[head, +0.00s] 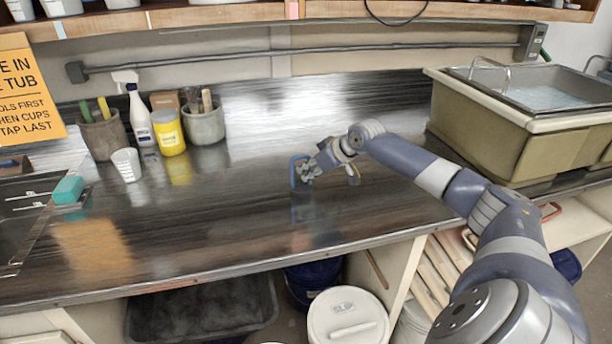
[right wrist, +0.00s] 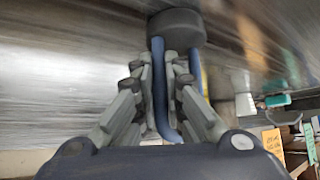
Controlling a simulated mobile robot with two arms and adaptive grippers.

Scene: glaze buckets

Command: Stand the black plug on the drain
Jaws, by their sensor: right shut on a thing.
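My right gripper (head: 305,172) reaches in from the right over the middle of the steel counter, shut on a blue looped handle (head: 293,174). In the right wrist view the gripper (right wrist: 159,68) has its fingers around this blue handle (right wrist: 159,95), which joins a dark round head, seemingly the black plug (right wrist: 176,27). The head is beyond the fingertips; I cannot clearly make it out in the head view. The handle appears held above the counter, with a blue reflection below. I cannot make out the drain in either view. My left gripper is not in view.
A sink (head: 18,225) is at the left edge beside a teal sponge (head: 68,190). A white cup (head: 127,165), spray bottle (head: 139,115), yellow jar (head: 168,132) and tool pots stand at the back left. A water-filled tub (head: 480,125) stands right. The middle counter is clear.

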